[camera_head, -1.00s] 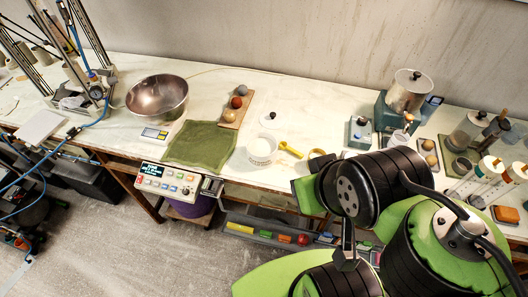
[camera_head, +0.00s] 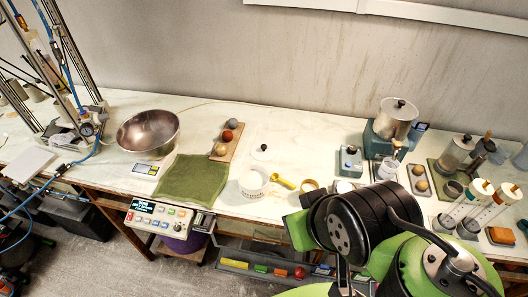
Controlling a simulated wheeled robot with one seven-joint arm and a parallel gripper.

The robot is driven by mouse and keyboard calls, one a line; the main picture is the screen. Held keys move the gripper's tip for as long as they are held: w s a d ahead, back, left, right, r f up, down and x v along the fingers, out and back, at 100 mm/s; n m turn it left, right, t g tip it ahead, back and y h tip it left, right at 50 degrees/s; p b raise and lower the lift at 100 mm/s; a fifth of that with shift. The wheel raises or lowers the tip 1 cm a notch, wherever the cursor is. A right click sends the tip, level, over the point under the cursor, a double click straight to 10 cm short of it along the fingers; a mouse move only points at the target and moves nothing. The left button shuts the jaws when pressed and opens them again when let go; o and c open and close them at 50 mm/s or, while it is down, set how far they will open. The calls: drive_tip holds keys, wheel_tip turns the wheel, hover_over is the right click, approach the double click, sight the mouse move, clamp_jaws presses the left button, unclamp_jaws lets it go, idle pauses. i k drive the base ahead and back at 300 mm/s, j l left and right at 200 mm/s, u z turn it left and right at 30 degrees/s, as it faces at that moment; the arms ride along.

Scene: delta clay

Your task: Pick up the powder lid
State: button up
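A pale, flat lid with a small black knob (camera_head: 263,148), which looks like the powder lid, lies on the white worktop (camera_head: 310,160). Its pale disc is hard to tell from the worktop. A white tub (camera_head: 251,184) stands just in front of it, apart from it, with its top showing white. My arm fills the lower right, in black and green, over the front edge of the bench. My gripper does not show in this view, so its opening and anything in it are hidden.
A yellow scoop (camera_head: 284,182) and a tan ring (camera_head: 309,186) lie right of the tub. A green cloth (camera_head: 192,178), a steel bowl (camera_head: 148,132) and a wooden board with balls (camera_head: 227,142) are left. A steel-topped machine (camera_head: 395,120) stands right. The worktop behind the lid is clear.

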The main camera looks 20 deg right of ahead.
sight(262, 151)
drive_tip(key=i+j+u, duration=0.35)
drive_tip(key=i+j, duration=0.35)
drive_tip(key=j, duration=0.1)
